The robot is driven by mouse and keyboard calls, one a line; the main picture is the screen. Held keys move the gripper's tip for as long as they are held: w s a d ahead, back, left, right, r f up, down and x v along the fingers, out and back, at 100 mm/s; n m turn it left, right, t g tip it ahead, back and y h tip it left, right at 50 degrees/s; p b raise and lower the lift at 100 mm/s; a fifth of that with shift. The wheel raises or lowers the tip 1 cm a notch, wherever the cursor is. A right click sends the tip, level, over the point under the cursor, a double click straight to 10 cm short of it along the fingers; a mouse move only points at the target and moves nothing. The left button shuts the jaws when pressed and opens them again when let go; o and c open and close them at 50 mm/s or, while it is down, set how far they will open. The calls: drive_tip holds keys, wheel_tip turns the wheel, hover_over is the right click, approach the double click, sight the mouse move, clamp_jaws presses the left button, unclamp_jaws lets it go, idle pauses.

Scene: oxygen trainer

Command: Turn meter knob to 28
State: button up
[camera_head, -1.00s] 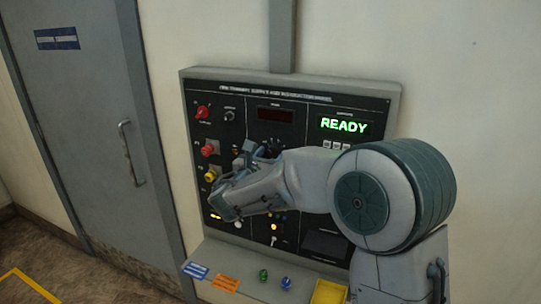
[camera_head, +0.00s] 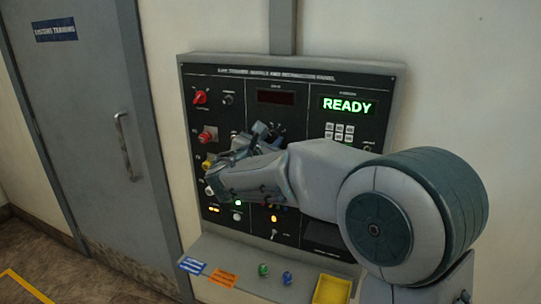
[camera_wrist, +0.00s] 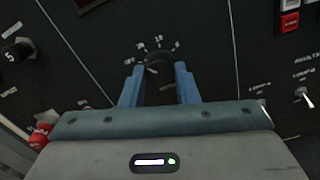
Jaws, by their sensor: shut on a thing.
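The meter knob (camera_wrist: 158,76) is a dark round dial on the black panel, with white scale marks around its top edge, in the wrist view. My gripper (camera_wrist: 158,84) has its two blue fingers on either side of the knob and is shut on it. Most of the knob's lower part is hidden between the fingers, and I cannot read its setting. In the head view my gripper (camera_head: 265,132) is at the panel's upper middle, below a dark red display window (camera_head: 276,97) with no legible digits. My wrist hides most of the knob there.
A green READY screen (camera_head: 347,106) and a keypad (camera_head: 340,131) are at right. A red knob (camera_head: 200,97), red button (camera_head: 207,136) and yellow knob (camera_head: 207,162) line the left. A ledge below holds cards, small balls and a yellow tray (camera_head: 332,289). A toggle switch (camera_wrist: 303,95) is at right.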

drive_tip(key=m+b, duration=0.1)
drive_tip(key=b, duration=0.1)
drive_tip(key=m+b, duration=0.2)
drive_tip(key=shift+f+b, duration=0.35)
drive_tip(key=shift+r+m+b, duration=0.2)
drive_tip(key=shift+m+b, duration=0.5)
drive_tip(key=shift+b, duration=0.45)
drive_tip(key=shift+r, duration=0.1)
drive_tip(key=o, duration=1)
drive_tip(key=b+v, duration=0.2)
drive_tip(key=v, duration=1.2)
drive_tip(key=shift+w+d, duration=0.1)
